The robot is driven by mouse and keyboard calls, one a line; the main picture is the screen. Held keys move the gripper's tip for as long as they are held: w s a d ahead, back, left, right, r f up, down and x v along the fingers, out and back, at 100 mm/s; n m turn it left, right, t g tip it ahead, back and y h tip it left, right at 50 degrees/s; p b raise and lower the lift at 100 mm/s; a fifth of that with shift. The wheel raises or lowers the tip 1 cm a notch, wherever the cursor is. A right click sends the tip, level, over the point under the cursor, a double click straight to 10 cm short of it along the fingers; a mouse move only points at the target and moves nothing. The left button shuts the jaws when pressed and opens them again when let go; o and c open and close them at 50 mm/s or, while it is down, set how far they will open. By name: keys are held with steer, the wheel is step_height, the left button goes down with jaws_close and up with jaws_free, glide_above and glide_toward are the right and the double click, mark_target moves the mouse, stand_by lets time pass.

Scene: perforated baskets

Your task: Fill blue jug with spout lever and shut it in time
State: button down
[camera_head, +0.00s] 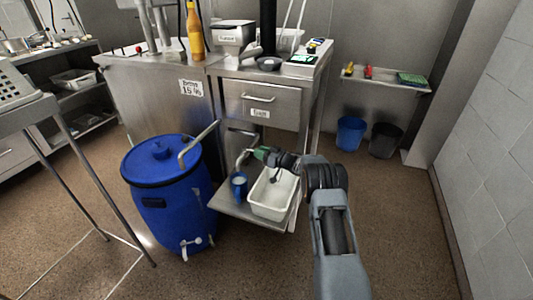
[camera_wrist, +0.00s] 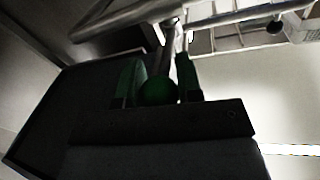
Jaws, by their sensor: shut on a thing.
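The blue jug (camera_head: 239,186) stands upright on the low metal shelf, left of a white tub and below the bent metal spout (camera_head: 243,157). My gripper (camera_head: 262,153) is at the spout, just above and right of the jug. In the wrist view my gripper (camera_wrist: 158,72) has its two green fingers on either side of a dark green ball knob (camera_wrist: 158,91), which looks like the spout lever's end. It is shut on this knob. The lever's rod is hard to make out. The water level in the jug and any flow are too small to tell.
A large blue barrel (camera_head: 165,205) with a tap low on its front stands left of the shelf. The white tub (camera_head: 273,195) sits right of the jug. A steel cabinet with a drawer (camera_head: 258,101) rises behind. Blue and black bins (camera_head: 350,132) stand by the back wall.

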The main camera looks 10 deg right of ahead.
steer(key=c, duration=0.8)
jaws_free()
steer(key=p+v, duration=0.2)
steer(key=v, duration=1.2)
steer(key=shift+p, duration=0.35)
